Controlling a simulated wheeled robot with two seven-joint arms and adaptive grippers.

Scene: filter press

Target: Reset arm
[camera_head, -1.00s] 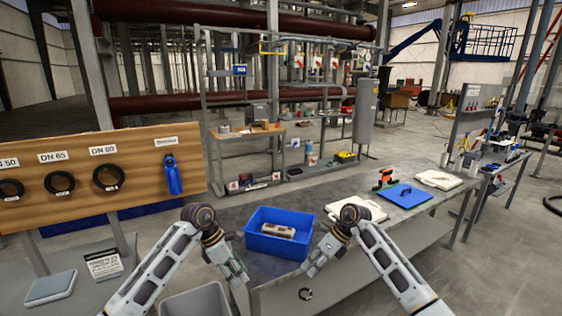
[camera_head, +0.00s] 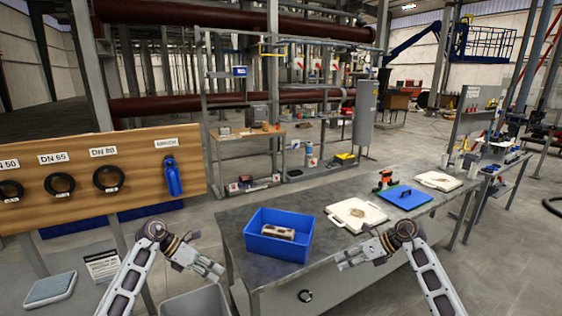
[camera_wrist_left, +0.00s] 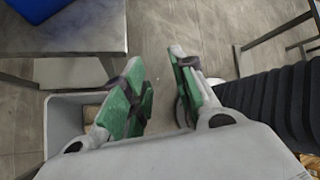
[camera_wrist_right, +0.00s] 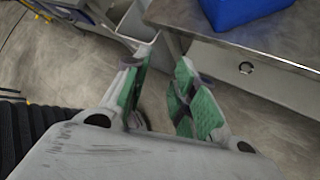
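My left gripper (camera_head: 218,272) is off the left end of the grey workbench in the head view, left of the blue bin. In the left wrist view its green-padded fingers (camera_wrist_left: 162,92) stand apart with only floor between them. My right gripper (camera_head: 342,262) is at the bench's front edge, right of the blue bin. In the right wrist view its green-padded fingers (camera_wrist_right: 158,92) are apart and empty. Neither gripper touches an object.
White plates (camera_head: 345,222), a blue plate (camera_head: 390,204) and a red-black tool (camera_head: 384,180) lie on the workbench (camera_head: 325,258). A grey waste bin (camera_head: 196,302) stands on the floor at left. A wooden ring board (camera_head: 100,215) is further left.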

